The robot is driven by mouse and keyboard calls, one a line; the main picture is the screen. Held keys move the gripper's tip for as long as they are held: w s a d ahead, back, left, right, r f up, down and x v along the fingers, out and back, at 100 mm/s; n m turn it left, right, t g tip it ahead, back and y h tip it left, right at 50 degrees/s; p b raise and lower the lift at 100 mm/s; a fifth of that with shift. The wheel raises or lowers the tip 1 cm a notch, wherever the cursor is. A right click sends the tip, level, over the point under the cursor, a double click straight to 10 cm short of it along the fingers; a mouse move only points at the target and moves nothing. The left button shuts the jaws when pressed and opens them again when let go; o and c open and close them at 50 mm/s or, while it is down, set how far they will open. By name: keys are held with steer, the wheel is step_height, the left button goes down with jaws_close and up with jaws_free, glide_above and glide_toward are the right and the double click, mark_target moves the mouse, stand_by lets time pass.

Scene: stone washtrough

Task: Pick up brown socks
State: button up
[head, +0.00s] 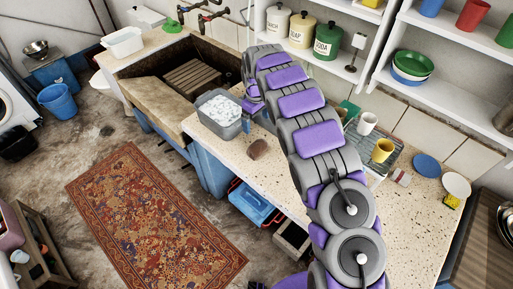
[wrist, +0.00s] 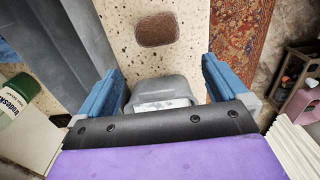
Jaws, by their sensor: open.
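A small rounded brown bundle, which looks like the brown socks (head: 258,149), lies on the speckled counter near its front edge. In the wrist view the brown bundle (wrist: 156,29) shows as a fuzzy oval near the top, beyond the fingertips and apart from them. My gripper (wrist: 161,66) is open, with its two blue fingers spread and nothing held between them. The grey basin (wrist: 165,88) shows between and below the fingers. In the head view my gripper is mostly hidden by my arm, near the basin's right side.
The grey basin (head: 224,129) with white foam stands on the counter left of the brown bundle, beside the stone trough (head: 150,92). A dish rack (head: 376,150) with mugs is to the right. A patterned rug (head: 150,215) lies on the floor. Counter around the bundle is clear.

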mark_target(258, 144)
steer(key=f+b, duration=0.2)
steer(key=f, duration=1)
steer(key=shift+d, duration=0.2)
step_height(258, 144, down, 5)
steer(key=shift+d+f+b, duration=0.1)
steer(key=shift+d+b, duration=0.05)
steer(key=shift+b, duration=0.8)
steer(key=c, duration=0.8)
steer(key=shift+r, duration=0.2)
